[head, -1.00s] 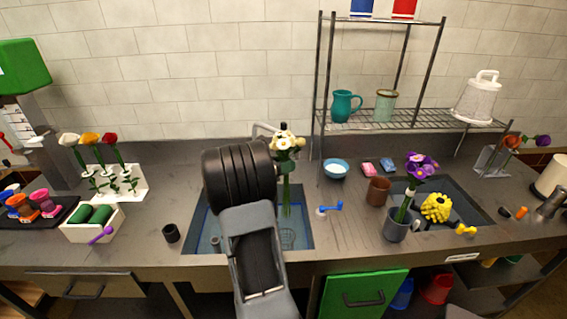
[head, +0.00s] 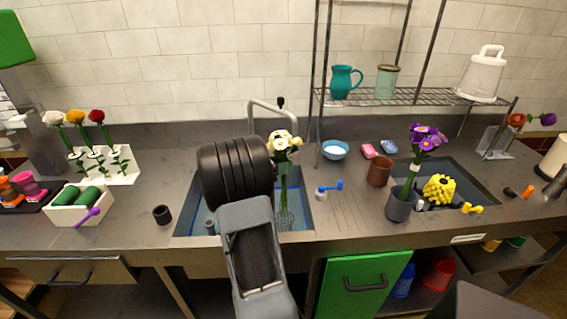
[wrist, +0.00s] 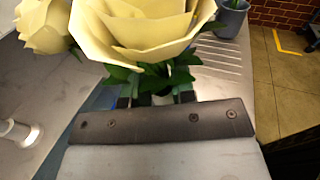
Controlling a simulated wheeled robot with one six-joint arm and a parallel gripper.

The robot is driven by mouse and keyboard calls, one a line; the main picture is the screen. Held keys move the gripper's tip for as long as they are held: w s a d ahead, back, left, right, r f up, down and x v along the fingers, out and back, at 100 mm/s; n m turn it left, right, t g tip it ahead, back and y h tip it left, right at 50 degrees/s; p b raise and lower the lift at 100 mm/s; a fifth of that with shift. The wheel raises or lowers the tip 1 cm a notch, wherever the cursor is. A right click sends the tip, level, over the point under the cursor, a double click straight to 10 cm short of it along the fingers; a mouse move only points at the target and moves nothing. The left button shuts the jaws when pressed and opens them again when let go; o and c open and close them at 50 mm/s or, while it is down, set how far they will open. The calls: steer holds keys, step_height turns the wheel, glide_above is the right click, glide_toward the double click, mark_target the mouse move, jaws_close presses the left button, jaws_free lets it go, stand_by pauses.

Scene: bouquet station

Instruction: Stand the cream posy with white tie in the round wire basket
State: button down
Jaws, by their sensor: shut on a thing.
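The cream posy (head: 284,142) is upright over the left sink, its green stems pointing down. My gripper (wrist: 157,99) is shut on it just below the leaves, where a bit of white tie (wrist: 162,98) shows between the fingers. In the head view my arm hides most of the gripper. The round wire basket (head: 286,219) is in the left sink, faint and thin-wired. The stem ends appear at or just above the basket; I cannot tell whether they are inside it. The basket is hidden in the wrist view.
A faucet (head: 270,103) rises behind the sink. A blue-handled item (head: 329,188), a brown cup (head: 380,171) and a grey vase (head: 399,204) with purple flowers stand to the right. A small black cup (head: 162,214) is on the left. The wire shelf (head: 420,97) stands behind right.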

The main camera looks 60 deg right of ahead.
mark_target(283, 197)
steer(key=shift+s+a+f+b, duration=0.2)
steer(key=shift+f+b, duration=0.85)
steer(key=shift+f, duration=0.9)
steer(key=shift+s+a+f+b, duration=0.15)
steer(key=shift+f+b, duration=0.9)
steer(key=shift+f, duration=0.85)
steer(key=shift+w, duration=0.1)
steer(key=shift+f, duration=0.25)
steer(key=shift+f+b, duration=1.65)
steer(key=shift+f, duration=0.85)
steer(key=c, duration=0.9)
jaws_free()
steer(key=shift+o, duration=0.4)
steer(key=o, duration=0.6)
